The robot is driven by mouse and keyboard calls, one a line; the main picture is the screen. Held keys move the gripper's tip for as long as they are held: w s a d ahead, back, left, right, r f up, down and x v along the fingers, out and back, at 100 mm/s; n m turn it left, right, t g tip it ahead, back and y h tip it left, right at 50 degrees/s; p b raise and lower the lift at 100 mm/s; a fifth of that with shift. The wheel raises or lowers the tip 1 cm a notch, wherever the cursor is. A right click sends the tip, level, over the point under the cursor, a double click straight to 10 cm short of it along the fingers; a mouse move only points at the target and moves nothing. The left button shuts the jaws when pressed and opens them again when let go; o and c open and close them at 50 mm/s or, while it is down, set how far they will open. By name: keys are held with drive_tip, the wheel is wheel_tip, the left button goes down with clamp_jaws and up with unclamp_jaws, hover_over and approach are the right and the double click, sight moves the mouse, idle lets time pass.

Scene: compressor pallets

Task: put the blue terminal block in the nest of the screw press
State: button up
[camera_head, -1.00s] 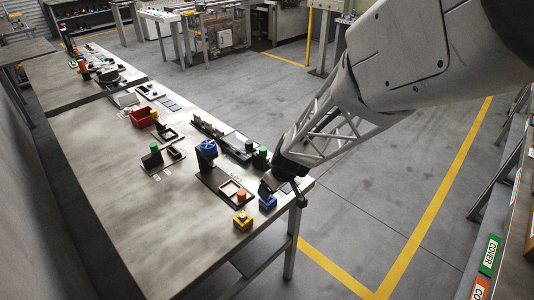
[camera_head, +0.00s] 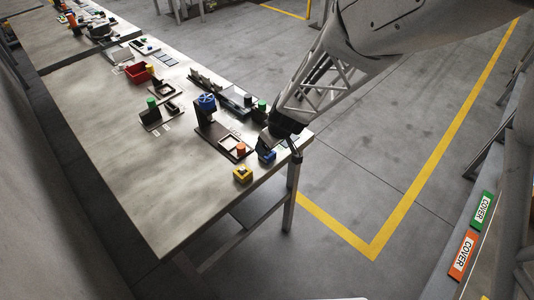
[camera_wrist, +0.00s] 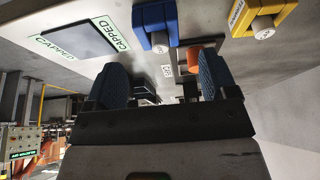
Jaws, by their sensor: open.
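The blue terminal block (camera_head: 266,155) sits near the table's front right corner. In the wrist view the blue block (camera_wrist: 157,24), with a pale round screw on it, shows beyond the fingertips. The screw press has a blue handwheel (camera_head: 207,102) on a dark upright. Its dark base holds a square frame that looks like the nest (camera_head: 228,143), beside an orange knob (camera_head: 241,148).
A yellow block (camera_head: 243,174) stands near the front edge, left of the blue one. Behind are green-topped fixtures and a red bin (camera_head: 137,72). Flat "CAPPED" labels (camera_wrist: 105,35) lie beside the blue block. The table (camera_head: 150,190) is bare at left.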

drive_tip(key=shift+f, duration=0.15)
drive_tip(key=shift+x, duration=2.45)
drive_tip(key=shift+w, duration=0.1)
drive_tip(key=shift+c, duration=0.3)
drive_tip(key=c, duration=1)
drive_tip(key=shift+r, duration=1.75)
drive_tip(key=s+d, duration=0.1)
drive_tip(key=s, duration=0.4)
drive_tip(key=s+d+r, duration=0.1)
drive_tip(key=s+d, duration=0.1)
drive_tip(key=s, duration=0.3)
drive_tip(key=s+d, duration=0.1)
drive_tip(key=s, duration=0.4)
drive_tip(key=shift+s+d+r, duration=0.15)
drive_tip(key=shift+d+r, duration=0.1)
